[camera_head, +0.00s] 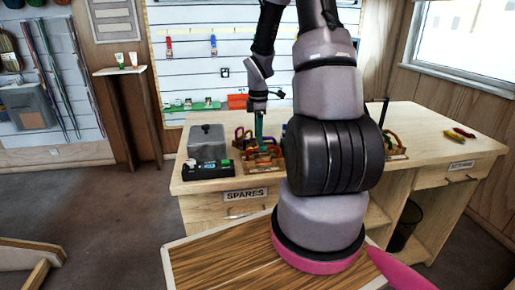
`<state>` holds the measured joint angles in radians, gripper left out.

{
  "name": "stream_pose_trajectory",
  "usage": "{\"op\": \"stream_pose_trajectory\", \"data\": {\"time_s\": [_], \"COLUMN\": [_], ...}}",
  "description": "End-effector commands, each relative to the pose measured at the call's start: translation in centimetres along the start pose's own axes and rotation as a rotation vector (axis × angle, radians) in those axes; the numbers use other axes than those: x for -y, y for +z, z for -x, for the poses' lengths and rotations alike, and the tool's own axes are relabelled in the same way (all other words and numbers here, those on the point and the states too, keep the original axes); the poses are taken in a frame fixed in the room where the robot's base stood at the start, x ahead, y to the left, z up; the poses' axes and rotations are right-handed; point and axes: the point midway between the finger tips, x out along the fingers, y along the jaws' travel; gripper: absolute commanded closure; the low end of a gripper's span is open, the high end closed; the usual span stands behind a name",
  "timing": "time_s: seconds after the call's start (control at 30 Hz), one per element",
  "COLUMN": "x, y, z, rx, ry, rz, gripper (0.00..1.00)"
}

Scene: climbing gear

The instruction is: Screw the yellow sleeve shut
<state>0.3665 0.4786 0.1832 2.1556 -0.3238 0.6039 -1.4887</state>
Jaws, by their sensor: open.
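My gripper (259,137) points down over a group of small coloured loops (262,158), which look like carabiners, on the left part of the wooden workbench. Its teal fingers are close to the loops; I cannot tell whether they touch any. The jaws are open. A second group of coloured loops (393,142) sits on a small wooden stand to the right, partly hidden by my arm. The yellow sleeve is too small to make out among them.
A grey metal box (207,142) and a black tray (206,169) with small items stand left of the gripper. Red and yellow pieces (462,133) lie at the bench's right end. The bench (440,160) is mostly clear there. A pegboard rises behind.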

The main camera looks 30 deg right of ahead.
Motion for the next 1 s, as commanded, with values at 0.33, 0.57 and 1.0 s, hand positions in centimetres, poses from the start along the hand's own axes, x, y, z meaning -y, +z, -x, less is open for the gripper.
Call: {"op": "stream_pose_trajectory", "data": {"time_s": [0.33,0.57,1.0], "x": [-0.8,-1.2,-2.0], "y": [0.0,0.0,0.0], "z": [0.0,0.0,0.0], "rx": [0.000,0.000,0.000], "ry": [0.001,0.000,0.000], "rz": [0.000,0.000,0.000], "gripper": [0.45,0.45,0.45]}}
